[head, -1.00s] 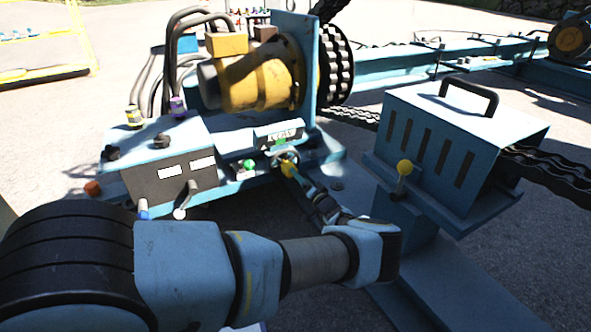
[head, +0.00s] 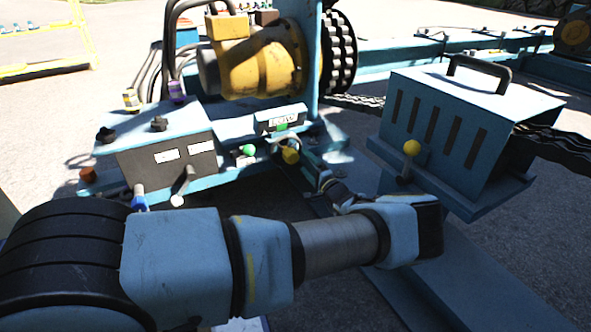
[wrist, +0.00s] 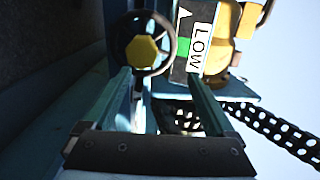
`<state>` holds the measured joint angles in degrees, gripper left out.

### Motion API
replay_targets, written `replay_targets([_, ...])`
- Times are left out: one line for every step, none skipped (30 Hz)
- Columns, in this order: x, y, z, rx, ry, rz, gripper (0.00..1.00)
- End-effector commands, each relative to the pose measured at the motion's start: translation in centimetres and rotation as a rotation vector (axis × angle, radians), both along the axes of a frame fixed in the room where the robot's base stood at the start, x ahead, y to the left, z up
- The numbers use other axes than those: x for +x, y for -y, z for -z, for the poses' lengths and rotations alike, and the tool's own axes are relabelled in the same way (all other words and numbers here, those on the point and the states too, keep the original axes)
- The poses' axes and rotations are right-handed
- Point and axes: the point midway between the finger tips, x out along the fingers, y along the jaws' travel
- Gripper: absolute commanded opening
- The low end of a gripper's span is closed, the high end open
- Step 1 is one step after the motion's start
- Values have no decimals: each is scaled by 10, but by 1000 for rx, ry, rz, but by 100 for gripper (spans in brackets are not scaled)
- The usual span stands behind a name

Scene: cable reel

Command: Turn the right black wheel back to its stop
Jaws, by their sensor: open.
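A black spoked wheel with a yellow hub (wrist: 140,48) shows in the wrist view, beside a plate marked LOW (wrist: 198,48). In the head view its yellow hub (head: 290,155) is below the label plate, and my gripper partly covers the wheel. My gripper (wrist: 158,76) is open and empty, with its two fingers pointing toward the wheel. The wheel lies ahead of the left finger and the gap; I cannot tell if a finger touches it. In the head view my gripper (head: 309,166) is just right of the hub.
The blue console (head: 165,145) with levers stands left of the wheel, and a green button (head: 248,150) is close by. A vented blue box (head: 450,110) with a yellow-knobbed lever (head: 411,149) stands right. A yellow motor (head: 255,65) is behind.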

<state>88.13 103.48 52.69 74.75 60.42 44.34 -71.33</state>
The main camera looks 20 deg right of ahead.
Motion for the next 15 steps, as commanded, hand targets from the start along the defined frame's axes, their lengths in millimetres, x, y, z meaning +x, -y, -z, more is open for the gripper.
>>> replay_targets([0,-1,12,125,-22,-15,90])
replay_targets([0,-2,11,215,-36,-22,90])
replay_targets([-1,-3,11,332,-57,-29,90])
replay_targets([-2,-4,10,422,-73,-34,90])
replay_targets([-3,-4,11,509,-90,-37,90])
replay_targets([-4,-5,11,627,-114,-40,90])
replay_targets([-6,-6,12,716,-131,-42,90])
replay_targets([-7,-6,12,802,-148,-42,90])
replay_targets([-9,-7,13,915,-170,-41,90])
replay_targets([-11,-7,14,995,-185,-38,90])
replay_targets([-12,-7,15,1073,-199,-36,90])
replay_targets([-15,-7,16,1168,-217,-30,90])
replay_targets([-16,-7,16,1233,-227,-26,90])
replay_targets([-18,-7,16,1292,-236,-22,90])
replay_targets([-20,-7,17,1361,-246,-17,90])
